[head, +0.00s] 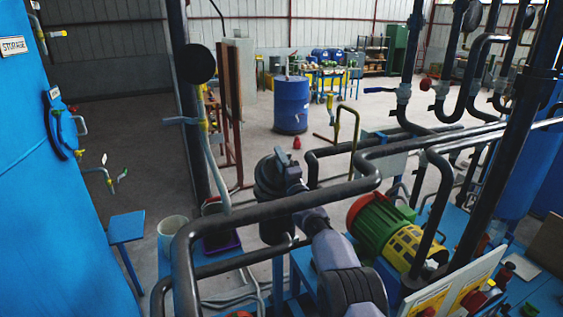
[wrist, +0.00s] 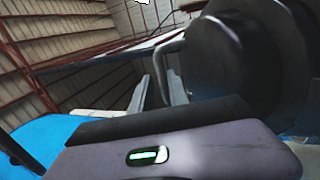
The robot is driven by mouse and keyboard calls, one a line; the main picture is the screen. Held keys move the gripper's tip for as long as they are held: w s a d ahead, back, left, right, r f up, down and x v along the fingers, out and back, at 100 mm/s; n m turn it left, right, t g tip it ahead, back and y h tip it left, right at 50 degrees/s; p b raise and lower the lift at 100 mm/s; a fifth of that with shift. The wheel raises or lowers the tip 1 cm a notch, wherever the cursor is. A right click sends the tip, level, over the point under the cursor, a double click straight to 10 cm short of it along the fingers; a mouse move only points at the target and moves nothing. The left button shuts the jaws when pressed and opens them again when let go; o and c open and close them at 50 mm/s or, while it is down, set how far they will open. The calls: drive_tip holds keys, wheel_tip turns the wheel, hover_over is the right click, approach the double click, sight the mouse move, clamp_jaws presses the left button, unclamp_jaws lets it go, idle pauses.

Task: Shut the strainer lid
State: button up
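The dark strainer (head: 275,228) stands in the middle of the head view, partly hidden behind a thick pipe and my arm. A dark round part at its top, which looks like the strainer lid (head: 267,172), appears raised and tilted. In the wrist view large dark round parts, apparently the lid (wrist: 215,58), fill the upper right, with a thin grey bent handle (wrist: 170,48) beside them. My gripper (head: 292,180) is close to the lid in the head view. Its fingers are not clear, and I cannot tell whether it touches the lid or handle.
Thick dark pipes (head: 330,197) run across in front of the strainer. A green and yellow motor pump (head: 385,232) stands to the right. A blue tank (head: 65,200) is at the left. Open floor with a blue drum (head: 291,105) lies behind.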

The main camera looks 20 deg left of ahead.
drive_tip(key=p+v, duration=0.1)
drive_tip(key=v, duration=1.6)
drive_tip(key=shift+s+d+f, duration=0.1)
drive_tip(key=shift+f, duration=0.05)
